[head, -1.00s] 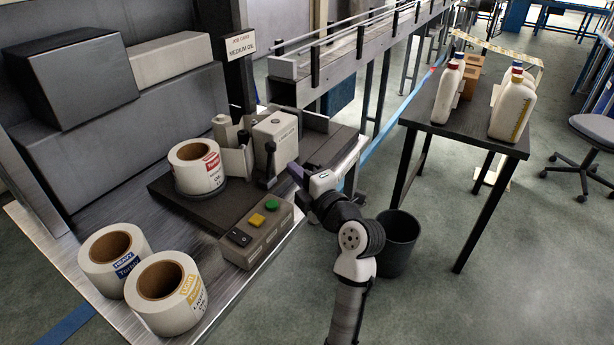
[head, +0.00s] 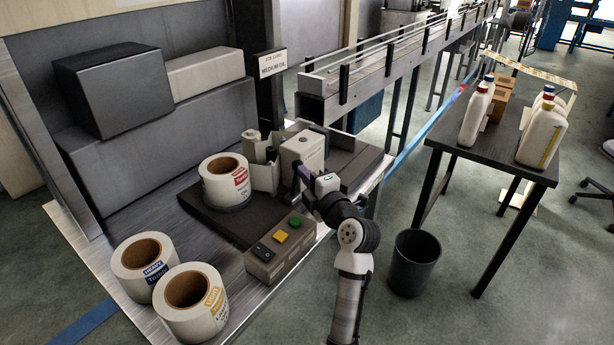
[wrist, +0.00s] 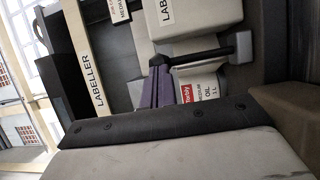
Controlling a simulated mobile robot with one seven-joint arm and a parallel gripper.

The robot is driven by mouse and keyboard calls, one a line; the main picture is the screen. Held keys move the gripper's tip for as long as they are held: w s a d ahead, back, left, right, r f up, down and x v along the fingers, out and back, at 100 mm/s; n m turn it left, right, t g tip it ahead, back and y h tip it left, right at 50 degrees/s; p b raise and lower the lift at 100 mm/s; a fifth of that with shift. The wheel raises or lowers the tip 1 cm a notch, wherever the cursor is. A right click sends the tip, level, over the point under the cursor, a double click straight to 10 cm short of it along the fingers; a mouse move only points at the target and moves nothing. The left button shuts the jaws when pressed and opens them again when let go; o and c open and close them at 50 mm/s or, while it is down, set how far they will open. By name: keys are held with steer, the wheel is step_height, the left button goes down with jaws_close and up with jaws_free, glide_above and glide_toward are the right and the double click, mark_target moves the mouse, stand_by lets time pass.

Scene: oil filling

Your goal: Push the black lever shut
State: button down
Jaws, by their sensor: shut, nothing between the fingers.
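The black lever (head: 295,184) stands roughly upright at the front of the beige labeller (head: 303,149), partly hidden by my gripper in the head view. In the wrist view the lever (wrist: 207,55) runs as a dark bar from a grey mount to my fingertips. My gripper (head: 302,170) is shut and empty, at the right side of the lever's upper end. Its purple-grey fingers (wrist: 158,66) show together in the wrist view, close to the lever's end. I cannot tell whether they touch it.
A label roll (head: 226,180) sits on the labeller's dark base. A button box (head: 279,249) stands in front, below my gripper. Two more rolls (head: 143,263) (head: 190,303) stand at the left front. A bin (head: 414,262) and a table with bottles (head: 498,160) are to the right.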

steer(key=shift+w+a+r+n+g+h, duration=0.4)
steer(key=shift+w+a+r+g+h, duration=0.25)
steer(key=shift+a, duration=0.2)
steer(key=shift+w+a+r+n+g+h+p, duration=0.1)
steer(key=shift+w+a+n+g+h+p, duration=0.15)
steer(key=shift+w+a+g+h+p, duration=0.25)
steer(key=shift+w+a+n+g+h+p, duration=0.2)
steer(key=shift+w+a+g+p, duration=0.15)
steer(key=shift+a+g, duration=0.35)
steer(key=shift+w+a+r+n+g+h+p, duration=0.1)
steer(key=shift+w+a+n+g+h+p, duration=0.15)
steer(key=shift+w+a+g+h+p, duration=0.25)
steer(key=shift+s+a, duration=0.1)
steer(key=shift+a, duration=0.1)
